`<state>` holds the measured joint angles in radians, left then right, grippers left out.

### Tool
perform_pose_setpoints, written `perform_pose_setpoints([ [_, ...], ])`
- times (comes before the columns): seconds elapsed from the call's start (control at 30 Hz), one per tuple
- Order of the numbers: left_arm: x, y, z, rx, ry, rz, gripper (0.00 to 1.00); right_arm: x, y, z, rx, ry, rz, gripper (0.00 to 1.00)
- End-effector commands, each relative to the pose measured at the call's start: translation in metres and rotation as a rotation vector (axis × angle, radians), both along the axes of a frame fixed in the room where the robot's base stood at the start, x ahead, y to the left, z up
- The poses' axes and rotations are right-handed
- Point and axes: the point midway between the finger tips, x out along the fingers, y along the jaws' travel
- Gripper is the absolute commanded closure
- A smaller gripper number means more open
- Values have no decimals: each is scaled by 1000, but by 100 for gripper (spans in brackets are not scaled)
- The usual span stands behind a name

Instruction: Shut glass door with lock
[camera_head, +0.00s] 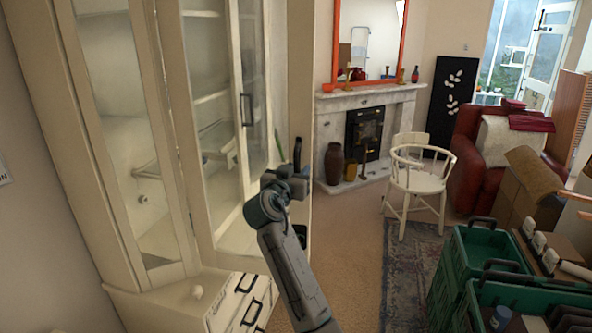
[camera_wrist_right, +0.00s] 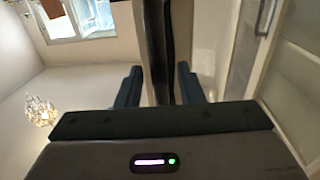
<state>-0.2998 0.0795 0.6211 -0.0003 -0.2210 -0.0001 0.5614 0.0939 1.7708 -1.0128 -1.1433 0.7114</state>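A tall cream cabinet (camera_head: 172,130) with glass panes fills the left of the head view. A narrow glass door (camera_head: 253,60) with a dark handle (camera_head: 247,110) stands at its right part. My right gripper (camera_head: 289,158) is just right of this door and lower than the handle, apart from the handle in the picture. In the wrist view its two fingers (camera_wrist_right: 158,85) are spread, with a dark upright strip between them; I cannot tell what it is or whether they touch it. A pale frame with glass (camera_wrist_right: 300,85) and a dark handle (camera_wrist_right: 265,15) shows at right. My left gripper is out of view. No lock is clear.
A drawer unit (camera_head: 240,300) with dark handles is below the cabinet. A white chair (camera_head: 420,180), fireplace (camera_head: 340,105) and red armchair (camera_head: 470,150) stand beyond. Green crates (camera_head: 470,265) crowd the lower right. Carpet (camera_head: 350,225) is bare between the arm and chair.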

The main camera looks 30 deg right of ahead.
Motion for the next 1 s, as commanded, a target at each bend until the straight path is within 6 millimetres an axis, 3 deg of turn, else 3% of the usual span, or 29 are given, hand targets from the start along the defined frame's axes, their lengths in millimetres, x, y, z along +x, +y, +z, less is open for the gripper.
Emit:
perform_pose_setpoints([
  [0.07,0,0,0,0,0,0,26,0,0,0,0,0,0,68],
  [0.23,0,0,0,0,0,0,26,0,0,0,0,0,0,100],
  [0.67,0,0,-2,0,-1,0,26,5,-6,0,-1,-1,22,100],
  [1.0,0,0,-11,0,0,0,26,36,-39,0,-4,-1,140,100],
])
